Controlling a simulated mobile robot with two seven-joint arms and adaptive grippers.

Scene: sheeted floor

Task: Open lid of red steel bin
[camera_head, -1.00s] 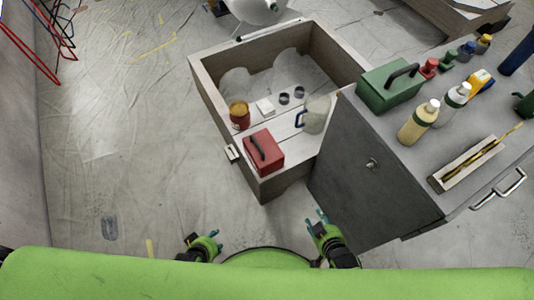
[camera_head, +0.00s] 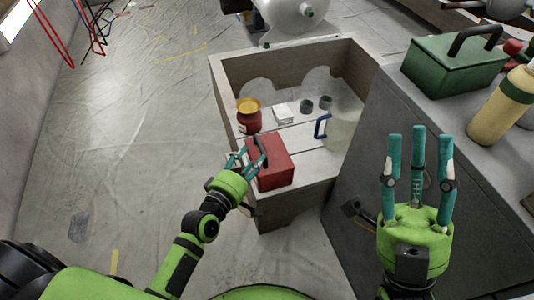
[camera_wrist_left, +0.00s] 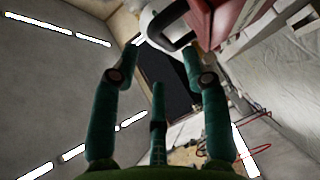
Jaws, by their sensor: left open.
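The red steel bin (camera_head: 272,169) is a small red box with a dark handle (camera_head: 261,150) on top. It sits at the near corner of the wooden crate, and its lid looks closed. My left gripper (camera_head: 245,157) is open, with its fingers at the bin's left side near the handle. In the left wrist view the bin (camera_wrist_left: 228,20) and its dark handle (camera_wrist_left: 172,22) are at the top, just beyond the spread fingers (camera_wrist_left: 165,65). I cannot tell whether a finger touches it. My right gripper (camera_head: 418,150) is raised at the right, fingers apart and empty.
The wooden crate (camera_head: 226,82) also holds a red jar with a yellow lid (camera_head: 249,115), a clear pitcher (camera_head: 343,128) and small dark cups (camera_head: 316,104). A grey cabinet (camera_head: 375,130) stands at right, bearing a green toolbox (camera_head: 455,67) and bottles.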

